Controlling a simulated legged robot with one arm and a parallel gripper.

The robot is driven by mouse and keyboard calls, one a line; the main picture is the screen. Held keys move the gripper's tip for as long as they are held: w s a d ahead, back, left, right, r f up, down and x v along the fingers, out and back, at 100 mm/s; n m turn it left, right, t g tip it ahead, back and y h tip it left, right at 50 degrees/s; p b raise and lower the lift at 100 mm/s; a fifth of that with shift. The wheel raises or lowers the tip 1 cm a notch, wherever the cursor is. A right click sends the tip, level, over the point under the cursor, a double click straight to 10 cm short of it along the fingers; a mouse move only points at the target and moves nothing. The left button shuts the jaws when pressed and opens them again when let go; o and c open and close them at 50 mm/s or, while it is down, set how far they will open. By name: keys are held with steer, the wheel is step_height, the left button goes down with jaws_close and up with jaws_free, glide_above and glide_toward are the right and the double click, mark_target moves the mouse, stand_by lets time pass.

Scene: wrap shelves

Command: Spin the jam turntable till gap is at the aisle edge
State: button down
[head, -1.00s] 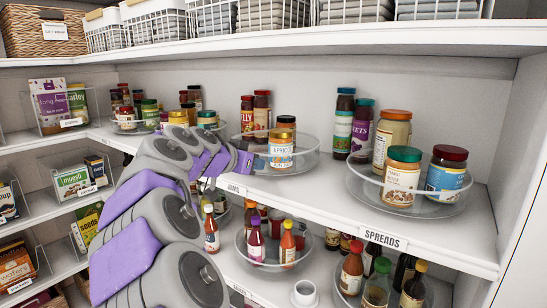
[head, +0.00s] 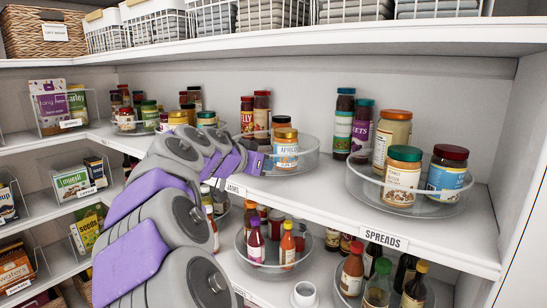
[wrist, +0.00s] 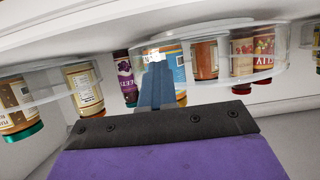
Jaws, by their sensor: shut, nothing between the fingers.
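The jam turntable (head: 308,163) is a clear round tray with a low rim on the middle shelf, behind the JAMS label (head: 235,188). My gripper (head: 262,162) is at the tray's front left edge, close to the apricot jar. In the wrist view, which looks upside down, the shut fingers (wrist: 157,88) overlap the apricot jar (wrist: 180,70). Whether they touch the rim or jar cannot be told.
The spreads turntable (head: 408,205) with several jars stands to the right. Another jar group (head: 150,115) is in the left corner. The upper shelf (head: 300,42) hangs above; bottles stand below.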

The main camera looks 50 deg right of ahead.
steer(key=shift+a+f, duration=0.15)
steer(key=shift+s+a+b, duration=0.15)
steer(key=shift+s+b, duration=0.05)
steer(key=shift+b, duration=0.2)
steer(key=shift+s+a+b, duration=0.35)
steer(key=shift+s, duration=0.1)
steer(key=shift+s+a+b, duration=0.3)
steer(key=shift+s+a, duration=0.05)
steer(key=shift+a, duration=0.45)
